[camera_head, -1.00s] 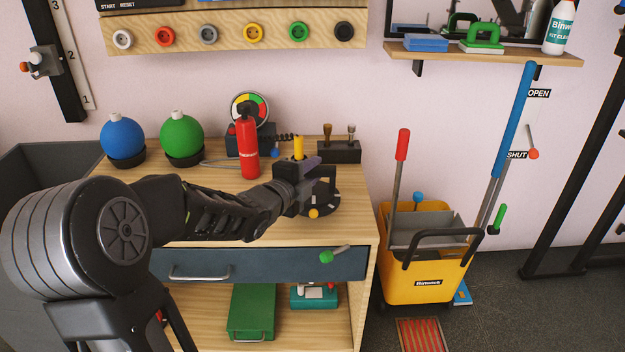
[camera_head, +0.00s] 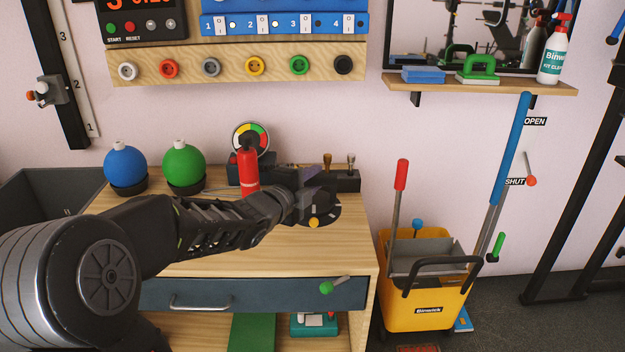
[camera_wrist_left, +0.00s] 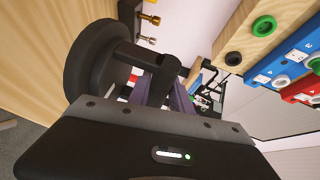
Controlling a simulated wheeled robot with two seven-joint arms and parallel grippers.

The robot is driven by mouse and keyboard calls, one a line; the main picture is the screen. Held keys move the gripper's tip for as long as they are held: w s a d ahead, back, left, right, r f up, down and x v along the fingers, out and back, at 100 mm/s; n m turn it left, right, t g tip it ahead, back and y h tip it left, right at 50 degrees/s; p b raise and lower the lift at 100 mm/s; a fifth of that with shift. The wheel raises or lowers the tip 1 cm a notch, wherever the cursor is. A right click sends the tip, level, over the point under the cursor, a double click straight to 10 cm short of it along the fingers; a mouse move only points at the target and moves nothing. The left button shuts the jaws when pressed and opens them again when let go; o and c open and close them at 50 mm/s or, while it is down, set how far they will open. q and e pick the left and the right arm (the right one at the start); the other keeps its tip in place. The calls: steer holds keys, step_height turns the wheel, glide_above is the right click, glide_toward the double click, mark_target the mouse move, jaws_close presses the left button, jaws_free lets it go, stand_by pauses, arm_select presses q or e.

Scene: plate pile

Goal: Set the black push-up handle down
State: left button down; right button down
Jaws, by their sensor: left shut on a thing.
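The black push-up handle (camera_head: 328,207) is over the back right of the wooden bench top, with its round base toward the bench. My left gripper (camera_head: 310,177) is shut on its upper part and hides much of it. In the left wrist view the handle's black disc base (camera_wrist_left: 92,62) and short post show close up, with the purple fingers (camera_wrist_left: 163,85) closed at the grip. I cannot tell whether the base touches the bench. My right gripper is not in view.
The bench top (camera_head: 225,252) is bare in front. A red extinguisher-like bottle (camera_head: 248,170), a green ball (camera_head: 184,163) and a blue ball (camera_head: 124,165) stand along the back left. A dark block with two pegs (camera_head: 347,182) is behind the handle. A yellow mop bucket (camera_head: 425,290) stands right.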

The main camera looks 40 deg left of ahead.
arm_select(q)
steer(key=shift+r, duration=0.2)
